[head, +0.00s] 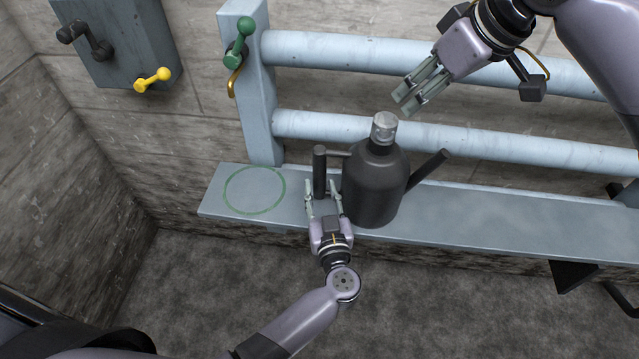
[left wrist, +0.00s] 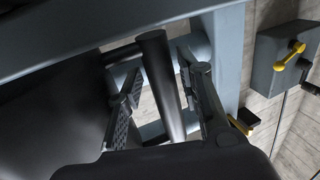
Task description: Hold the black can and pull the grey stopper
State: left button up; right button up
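The black can (head: 375,185) stands upright on the blue-grey shelf. It has a handle bar (head: 319,172) on its left and a slanted spout on its right. The grey stopper (head: 384,128) sits in its neck. My left gripper (head: 322,190) is open at the handle bar. In the left wrist view the bar (left wrist: 160,85) stands between the fingers (left wrist: 163,95), with gaps visible beside it. The can's body (left wrist: 50,120) fills the left there. My right gripper (head: 405,102) is open and empty, above and right of the stopper, apart from it.
The shelf (head: 500,224) bears a green ring mark (head: 255,190) left of the can, with nothing on it. Blue rails (head: 350,56) run behind. A post carries a green lever (head: 240,45). A wall box (head: 115,35) has a yellow lever (head: 152,80).

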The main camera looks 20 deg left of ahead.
pick_arm(q)
jog(key=shift+x, duration=1.25)
jog(key=shift+c, duration=0.3)
grip_shut()
jog(key=shift+o, duration=0.2)
grip_release()
jog(key=shift+c, duration=0.5)
grip_shut()
dwell(0.6)
